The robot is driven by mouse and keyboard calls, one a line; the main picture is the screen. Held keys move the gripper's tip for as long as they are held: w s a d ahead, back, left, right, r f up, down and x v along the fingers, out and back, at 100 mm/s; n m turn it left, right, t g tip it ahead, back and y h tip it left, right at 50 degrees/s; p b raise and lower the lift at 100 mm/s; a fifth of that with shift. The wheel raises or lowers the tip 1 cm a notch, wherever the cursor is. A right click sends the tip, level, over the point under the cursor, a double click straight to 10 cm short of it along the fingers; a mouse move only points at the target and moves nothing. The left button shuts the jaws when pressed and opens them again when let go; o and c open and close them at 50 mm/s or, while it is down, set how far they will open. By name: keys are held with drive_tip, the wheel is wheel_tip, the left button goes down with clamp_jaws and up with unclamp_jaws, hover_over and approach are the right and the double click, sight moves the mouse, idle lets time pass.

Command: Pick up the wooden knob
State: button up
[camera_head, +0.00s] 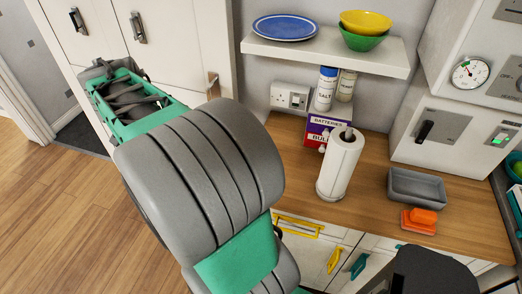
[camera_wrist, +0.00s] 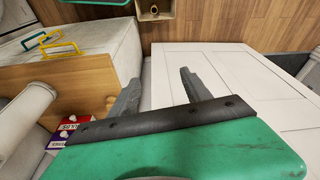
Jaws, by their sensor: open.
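I cannot make out the wooden knob for certain in either view.
White cupboard doors (camera_head: 180,45) stand close behind my arm. The wooden worktop (camera_head: 370,215) at right holds a paper roll (camera_head: 341,165), a batteries box (camera_head: 317,130), a grey tray (camera_head: 416,187) and an orange sponge (camera_head: 421,217). A shelf (camera_head: 375,55) overhangs it. Wooden floor (camera_head: 50,200) is clear at left.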

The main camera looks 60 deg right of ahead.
drive_tip(key=s+d+f+m+g, duration=0.1)
drive_tip(key=s+d+f+m, duration=0.1)
drive_tip(key=d+m, duration=0.4)
drive_tip(key=s+d+f+m+g, duration=0.1)
drive_tip(key=s+d+f+m, duration=0.15)
drive_tip(key=d, duration=0.65)
drive_tip(key=s+d+f+m+g+y, duration=0.2)
drive_tip(key=s+d+f+m, duration=0.4)
drive_tip(key=s+d+m, duration=0.45)
drive_tip(key=shift+m, duration=0.7)
drive_tip(key=x, duration=0.4)
drive_tip(key=w+d+x, duration=0.1)
drive_tip(key=x, duration=0.1)
drive_tip(key=shift+s+f, duration=0.1)
drive_tip(key=shift+f, duration=0.45)
clamp_jaws()
